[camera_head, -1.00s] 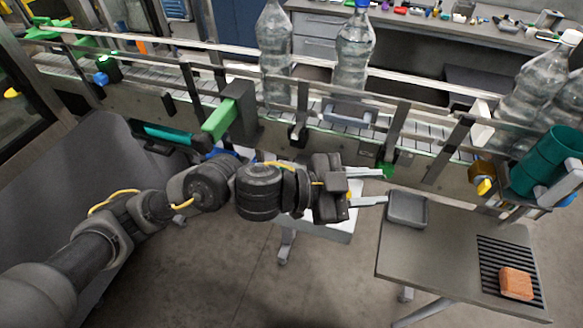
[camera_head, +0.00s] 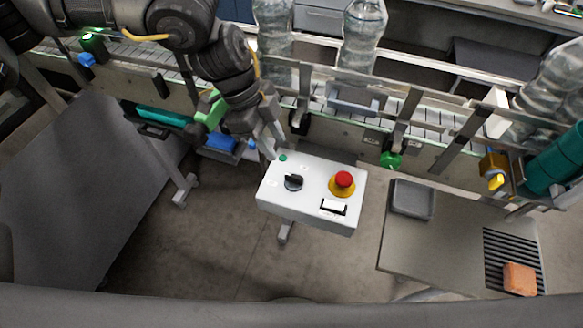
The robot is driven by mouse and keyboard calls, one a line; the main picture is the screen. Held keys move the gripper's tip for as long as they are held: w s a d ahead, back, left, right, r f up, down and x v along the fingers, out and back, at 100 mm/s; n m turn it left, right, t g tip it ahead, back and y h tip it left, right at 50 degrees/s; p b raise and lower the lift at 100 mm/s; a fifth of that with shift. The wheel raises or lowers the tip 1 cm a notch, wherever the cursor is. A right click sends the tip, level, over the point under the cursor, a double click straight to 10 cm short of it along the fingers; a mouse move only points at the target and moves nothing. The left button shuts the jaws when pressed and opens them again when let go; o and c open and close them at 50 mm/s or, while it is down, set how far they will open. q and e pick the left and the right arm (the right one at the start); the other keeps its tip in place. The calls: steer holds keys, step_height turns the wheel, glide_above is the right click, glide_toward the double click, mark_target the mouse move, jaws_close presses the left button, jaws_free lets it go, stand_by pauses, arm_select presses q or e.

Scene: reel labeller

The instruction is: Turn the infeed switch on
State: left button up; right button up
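A white control box (camera_head: 311,207) stands on a post in front of the conveyor. On its top are a black rotary knob (camera_head: 293,182), a red mushroom button (camera_head: 342,182) on a yellow ring, a black-and-white rocker switch (camera_head: 333,207) and a small green lamp (camera_head: 283,158). The labels are too small to read, so I cannot tell which control is the infeed switch. My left gripper (camera_head: 273,146) points down at the box's back left edge, near the green lamp and behind the knob. Its two fingers look apart, with nothing between them. My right gripper is not in view.
The conveyor (camera_head: 345,135) with rails and clear bottles (camera_head: 362,35) runs behind the box. A side table (camera_head: 430,250) at the right holds a grey tray (camera_head: 411,199) and an orange-brown block (camera_head: 519,279). The space in front of the box is clear.

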mark_target(294, 176)
arm_select(q)
steer(key=p+x, duration=0.3)
steer(key=x, duration=0.6)
steer(key=shift+d+f+p, duration=0.1)
steer(key=shift+d+p, duration=0.1)
steer(key=shift+p, duration=0.1)
steer(key=shift+d+f, duration=0.15)
steer(key=shift+f, duration=0.4)
jaws_close()
